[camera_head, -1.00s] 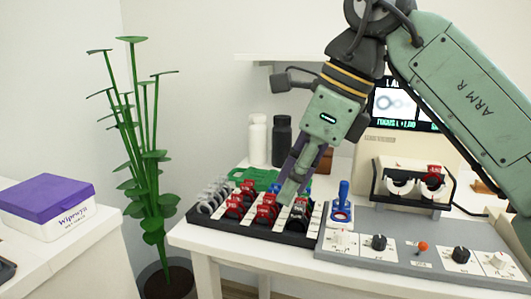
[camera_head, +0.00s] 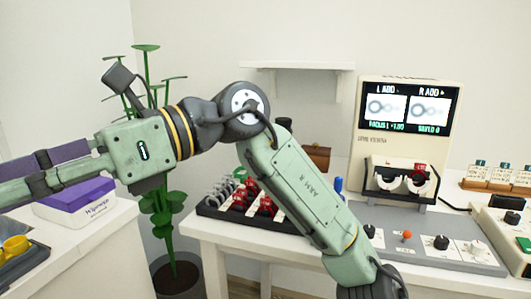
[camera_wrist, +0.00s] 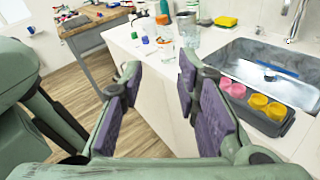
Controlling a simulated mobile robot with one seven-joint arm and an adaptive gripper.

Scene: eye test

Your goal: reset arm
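My arm reaches across the middle of the head view and bends to the left. My gripper (camera_head: 30,168) points left above the white counter, and its fingertips run to the left picture edge. In the wrist view my gripper (camera_wrist: 158,72) is open, with its two purple pads well apart and nothing between them. Beyond the fingers in that view are a white counter and a sink (camera_wrist: 265,68). My arm hides part of the plant and of the lens rack.
A purple-lidded box (camera_head: 72,208) stands below my gripper. The plant (camera_head: 163,210) stands behind my wrist. The lens rack (camera_head: 213,210), grey control panel (camera_head: 430,252) and lens viewer (camera_head: 375,140) stand on the right table. Yellow and pink cups (camera_wrist: 257,101) sit by the sink.

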